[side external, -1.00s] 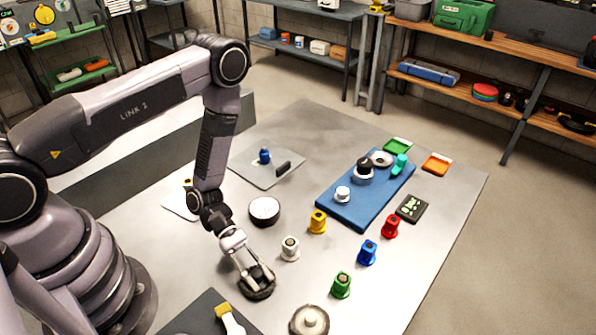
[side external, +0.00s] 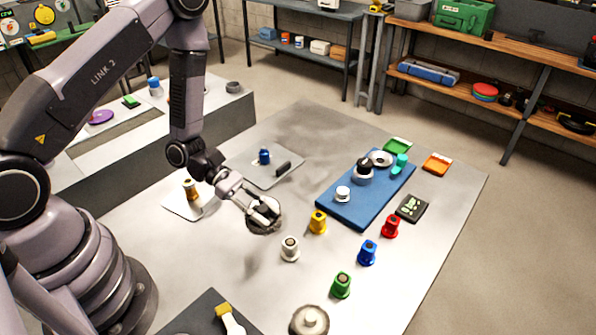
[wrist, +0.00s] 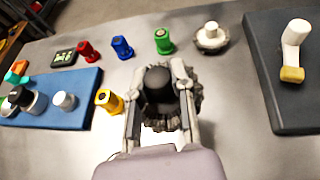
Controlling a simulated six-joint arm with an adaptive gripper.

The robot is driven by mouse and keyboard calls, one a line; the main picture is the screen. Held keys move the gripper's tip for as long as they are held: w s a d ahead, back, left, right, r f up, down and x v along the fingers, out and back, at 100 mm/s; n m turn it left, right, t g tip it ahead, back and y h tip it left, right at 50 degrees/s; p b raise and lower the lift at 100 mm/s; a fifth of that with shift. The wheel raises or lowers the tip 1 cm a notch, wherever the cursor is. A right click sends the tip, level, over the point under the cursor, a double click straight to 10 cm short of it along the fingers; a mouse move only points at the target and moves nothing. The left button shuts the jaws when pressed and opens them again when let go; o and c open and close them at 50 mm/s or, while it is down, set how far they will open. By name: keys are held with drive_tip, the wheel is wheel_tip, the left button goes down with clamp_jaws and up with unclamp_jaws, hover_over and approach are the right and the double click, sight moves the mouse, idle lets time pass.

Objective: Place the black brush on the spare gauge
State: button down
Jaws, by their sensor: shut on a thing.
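The black brush, a round dark-bristled head with a black knob, shows in the side view (side external: 263,225) and in the wrist view (wrist: 158,86). My gripper (side external: 262,208) is shut on its knob; in the wrist view the fingers (wrist: 160,75) stand on either side of it. The brush looks level and over the middle-left of the table. The spare gauge, seen earlier as a round white dial with a dark rim, is now hidden behind the brush and fingers in the side view. I cannot tell whether the brush touches it.
A white bobbin (side external: 290,248) and a yellow one (side external: 318,222) stand close to the brush. Red (side external: 390,226), blue (side external: 367,252) and green (side external: 341,285) ones are farther right. A blue mat (side external: 345,212) holds several items. A white-knobbed brush (side external: 309,320) is at the front.

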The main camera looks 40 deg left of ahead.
drive_tip(key=w+a+f+n+t, duration=0.1)
drive_tip(key=w+a+t, duration=0.1)
drive_tip(key=w+a+f+n+t+y, duration=0.1)
drive_tip(key=w+a+n, duration=0.1)
drive_tip(key=w+a, duration=0.1)
drive_tip(key=w+a+f+n+t+y, duration=0.1)
drive_tip(key=w+a+n+t, duration=0.1)
drive_tip(key=a, duration=0.1)
drive_tip(key=shift+w+a+t, duration=0.2)
drive_tip(key=shift+w+t, duration=0.1)
drive_tip(key=shift+w, duration=0.05)
drive_tip(key=shift+f, duration=2.05)
drive_tip(key=shift+f, duration=0.1)
drive_tip(key=c, duration=1)
unclamp_jaws()
drive_tip(key=shift+o, duration=0.2)
